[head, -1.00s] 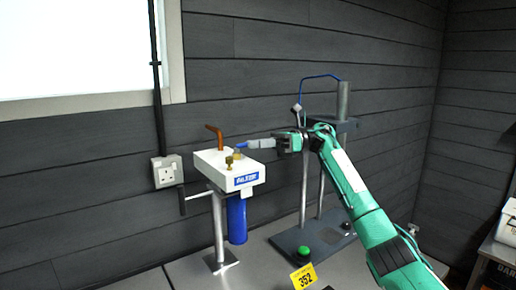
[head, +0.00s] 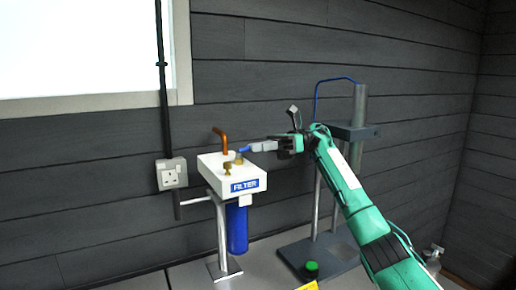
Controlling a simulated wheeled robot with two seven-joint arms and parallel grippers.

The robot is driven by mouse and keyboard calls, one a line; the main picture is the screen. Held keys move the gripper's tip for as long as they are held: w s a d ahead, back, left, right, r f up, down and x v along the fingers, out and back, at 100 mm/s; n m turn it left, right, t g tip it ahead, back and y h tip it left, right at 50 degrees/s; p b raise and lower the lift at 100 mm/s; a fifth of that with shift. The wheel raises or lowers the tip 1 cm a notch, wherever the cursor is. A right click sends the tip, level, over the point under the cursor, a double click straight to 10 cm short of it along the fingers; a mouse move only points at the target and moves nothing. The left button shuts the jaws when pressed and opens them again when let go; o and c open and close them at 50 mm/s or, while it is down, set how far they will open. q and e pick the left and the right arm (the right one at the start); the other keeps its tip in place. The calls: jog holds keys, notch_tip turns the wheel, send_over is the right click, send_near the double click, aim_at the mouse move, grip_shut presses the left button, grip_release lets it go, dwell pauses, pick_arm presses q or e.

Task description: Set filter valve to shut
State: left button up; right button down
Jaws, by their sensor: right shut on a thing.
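The filter (head: 212,168) is a white box on a metal stand, with a blue "FILTER" label on its front and a blue cylinder (head: 237,229) hanging below. Brass fittings (head: 227,168) and a bent copper pipe (head: 222,140) stand on its top. The filter valve's small blue handle (head: 243,150) shows above the rear brass fitting. My right gripper (head: 254,147) reaches in from the right and is shut on this handle. Its fingers hide part of the handle. My left gripper is out of view.
A grey stand (head: 359,120) with a post and blue hose is behind my right arm. A green button (head: 311,267) sits on its base, with a yellow tag (head: 306,285) in front. A wall socket (head: 171,174) is left of the filter. The dark plank wall is close behind.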

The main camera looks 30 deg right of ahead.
jog(key=shift+f, duration=0.15)
jog(key=c, duration=1.5)
grip_release()
